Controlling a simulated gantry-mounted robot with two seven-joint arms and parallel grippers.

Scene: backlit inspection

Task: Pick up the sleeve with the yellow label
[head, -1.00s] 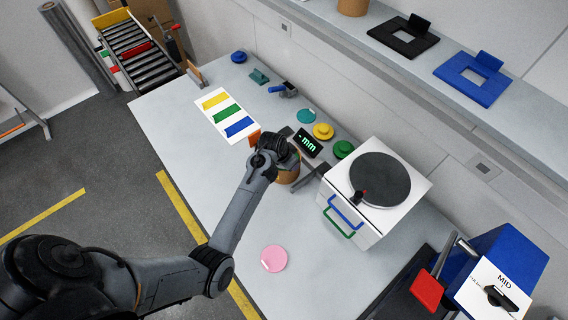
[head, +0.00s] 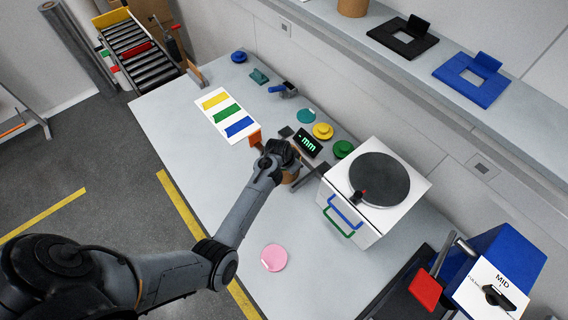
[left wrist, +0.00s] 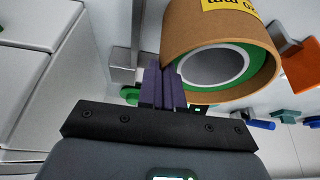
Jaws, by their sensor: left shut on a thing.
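The brown sleeve (left wrist: 185,30) with the yellow label (left wrist: 232,5) fills the upper middle of the left wrist view. A green ring and a pale inner ring show inside its open end. My left gripper (left wrist: 165,80) has its dark purple fingers together at the left side of the sleeve's rim, shut on it. In the head view my left gripper (head: 281,156) is over the table, left of the white box, and hides most of the sleeve (head: 291,177). I cannot tell whether the sleeve touches the table. My right gripper is not in view.
The white box (head: 375,218) with a dark round plate stands close right. The digital display (head: 308,144), yellow disc (head: 323,131) and green disc (head: 343,149) are just behind. An orange piece (head: 255,138) is beside the gripper. The front table around the pink disc (head: 274,258) is clear.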

